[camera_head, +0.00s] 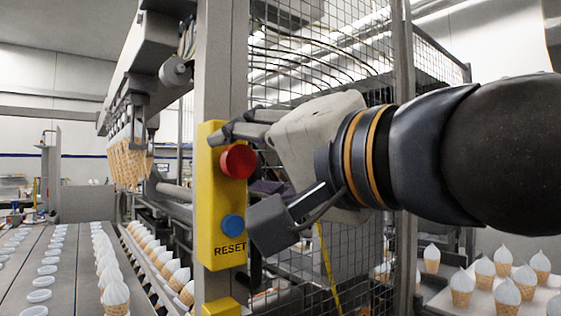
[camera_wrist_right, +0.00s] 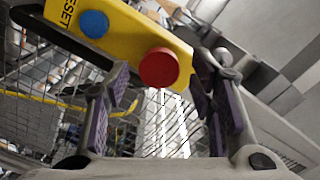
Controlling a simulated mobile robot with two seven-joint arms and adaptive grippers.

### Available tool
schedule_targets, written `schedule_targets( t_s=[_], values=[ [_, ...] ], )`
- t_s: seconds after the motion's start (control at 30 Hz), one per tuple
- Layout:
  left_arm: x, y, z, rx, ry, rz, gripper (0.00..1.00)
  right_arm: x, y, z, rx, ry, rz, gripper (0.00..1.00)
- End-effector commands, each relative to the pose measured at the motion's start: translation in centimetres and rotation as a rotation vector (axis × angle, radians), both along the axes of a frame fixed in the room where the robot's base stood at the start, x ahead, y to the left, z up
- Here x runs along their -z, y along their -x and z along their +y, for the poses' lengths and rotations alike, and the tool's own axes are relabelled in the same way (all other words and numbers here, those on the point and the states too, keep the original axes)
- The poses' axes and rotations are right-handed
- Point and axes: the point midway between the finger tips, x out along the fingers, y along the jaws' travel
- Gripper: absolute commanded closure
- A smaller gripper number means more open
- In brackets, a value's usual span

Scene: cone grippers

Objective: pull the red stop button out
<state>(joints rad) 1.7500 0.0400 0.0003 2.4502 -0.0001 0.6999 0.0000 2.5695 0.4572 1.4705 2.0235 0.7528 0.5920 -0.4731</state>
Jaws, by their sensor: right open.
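The red stop button (camera_head: 238,162) is a round mushroom knob on the upper part of a yellow control box (camera_head: 210,195). The box is fixed to a grey post. In the right wrist view the red button (camera_wrist_right: 159,68) shows between the finger pads, just beyond them. My right gripper (camera_head: 243,158) comes in from the right and is open. No grip on the button shows. My left gripper is not in view.
A blue button (camera_head: 232,225) marked RESET sits below the red one. A wire mesh fence (camera_head: 345,255) stands behind my right arm. Rows of white-topped cones (camera_head: 115,296) stand at the left, more cones (camera_head: 507,296) at the right. A cone-holding machine head hangs upper left.

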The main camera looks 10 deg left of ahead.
Motion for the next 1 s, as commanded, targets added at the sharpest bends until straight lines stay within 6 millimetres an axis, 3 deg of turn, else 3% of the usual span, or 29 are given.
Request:
schedule_targets(
  t_s=[0.33, 1.0],
  values=[
    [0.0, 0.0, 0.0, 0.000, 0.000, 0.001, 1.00, 0.0, 0.0, -0.2, 0.002, -0.001, -0.001, 0.50],
    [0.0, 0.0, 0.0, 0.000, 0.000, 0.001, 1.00, 0.0, 4.0, -5.4, 0.003, -0.002, 0.000, 0.50]
  ],
)
